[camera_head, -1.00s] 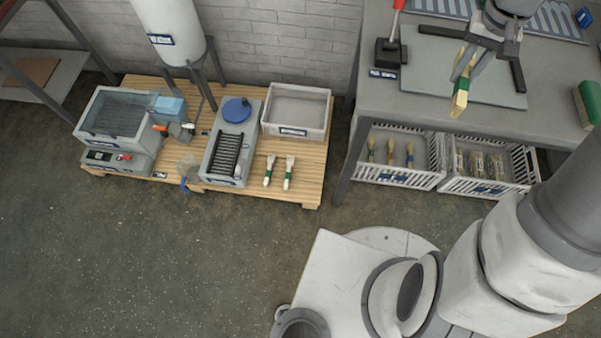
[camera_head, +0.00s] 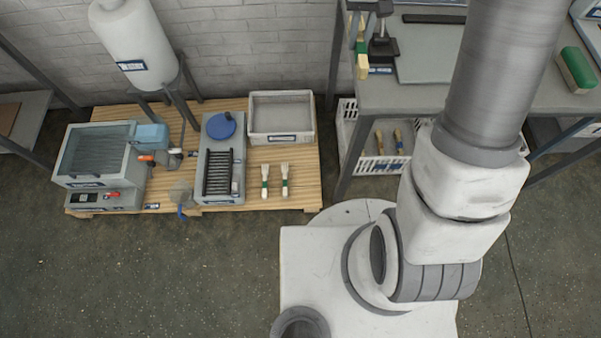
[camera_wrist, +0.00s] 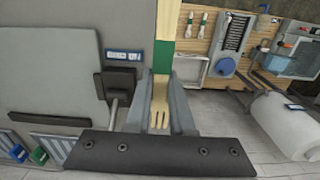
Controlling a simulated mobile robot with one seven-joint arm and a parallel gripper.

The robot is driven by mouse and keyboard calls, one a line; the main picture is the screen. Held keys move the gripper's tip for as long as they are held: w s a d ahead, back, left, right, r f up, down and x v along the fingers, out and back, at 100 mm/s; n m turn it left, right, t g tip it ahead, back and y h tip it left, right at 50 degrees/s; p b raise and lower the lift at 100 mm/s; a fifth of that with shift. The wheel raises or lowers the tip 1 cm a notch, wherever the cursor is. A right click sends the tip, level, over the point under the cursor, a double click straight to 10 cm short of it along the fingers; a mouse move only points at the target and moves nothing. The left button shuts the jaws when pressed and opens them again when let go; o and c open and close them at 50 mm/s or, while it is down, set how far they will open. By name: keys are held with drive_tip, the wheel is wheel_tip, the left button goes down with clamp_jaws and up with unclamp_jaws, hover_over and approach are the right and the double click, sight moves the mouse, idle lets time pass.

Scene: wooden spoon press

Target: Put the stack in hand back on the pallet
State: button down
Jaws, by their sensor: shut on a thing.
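My gripper (camera_wrist: 160,112) is shut on a stack of pale wooden forks with a green band (camera_wrist: 163,56), seen close up in the wrist view. In the head view the held stack (camera_head: 362,64) hangs by the left end of the workbench, to the right of the pallet and apart from it. The slatted wooden pallet (camera_head: 301,194) stands on the floor at left centre. Two similar banded stacks, a left one (camera_head: 264,181) and a right one (camera_head: 284,181), lie side by side on its right part.
On the pallet are a grey tray (camera_head: 282,137), a machine with a blue disc (camera_head: 221,126) and a tank unit (camera_head: 96,155). A white cylinder (camera_head: 135,45) stands on legs behind. The workbench (camera_head: 405,97) has crates (camera_head: 372,165) beneath. Pallet room shows around the two stacks.

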drive_tip(key=w+a+f+b, duration=0.2)
drive_tip(key=w+f, duration=0.1)
drive_tip(key=f, duration=0.5)
drive_tip(key=w+a+f+b, duration=0.2)
drive_tip(key=w+f, duration=0.1)
drive_tip(key=f, duration=0.4)
drive_tip(key=b, duration=1)
hover_over(305, 179)
wheel_tip(305, 179, down, 52)
wheel_tip(305, 179, down, 6)
drive_tip(key=b, duration=0.3)
drive_tip(key=shift+s, duration=0.15)
drive_tip(key=shift+f+b, duration=0.9)
drive_tip(key=shift+f, duration=1.15)
